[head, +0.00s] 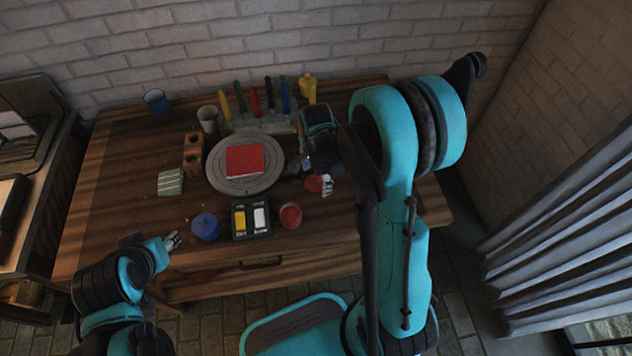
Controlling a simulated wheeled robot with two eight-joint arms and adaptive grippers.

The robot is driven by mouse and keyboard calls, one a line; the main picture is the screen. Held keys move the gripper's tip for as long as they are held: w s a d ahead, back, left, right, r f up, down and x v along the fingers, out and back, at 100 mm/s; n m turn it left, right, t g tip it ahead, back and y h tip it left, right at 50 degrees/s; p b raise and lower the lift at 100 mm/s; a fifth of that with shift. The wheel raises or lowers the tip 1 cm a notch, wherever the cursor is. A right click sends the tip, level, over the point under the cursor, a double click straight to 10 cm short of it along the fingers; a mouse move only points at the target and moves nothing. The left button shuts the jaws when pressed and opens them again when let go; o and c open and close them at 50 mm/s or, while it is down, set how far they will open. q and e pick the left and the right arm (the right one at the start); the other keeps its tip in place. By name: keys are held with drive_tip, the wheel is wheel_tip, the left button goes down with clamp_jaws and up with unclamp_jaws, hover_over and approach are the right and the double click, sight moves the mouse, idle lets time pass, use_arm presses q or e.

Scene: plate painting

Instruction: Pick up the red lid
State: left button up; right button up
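The red lid (314,184) is a small flat red disc on the table, right of the round grey turntable, partly covered by my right gripper. My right gripper (314,178) is over the lid, its fingers apart on the lid's left and right sides. Whether they touch the lid cannot be told. An open red paint jar (290,216) stands below and left of the lid. My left gripper (173,240) is at the table's front edge, far left of the lid; its fingers are too small to read.
The turntable (222,184) bears a red square plate (244,160). A black paint tray (240,233) and a blue jar (205,227) stand near the front edge. Behind are a brush holder (268,122), a yellow bottle (308,90) and cups. The right table end is largely hidden by my arm.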

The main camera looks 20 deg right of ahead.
drive_tip(key=c, duration=1)
drive_tip(key=shift+s, duration=0.1)
drive_tip(key=shift+c, duration=0.9)
drive_tip(key=shift+a, duration=0.1)
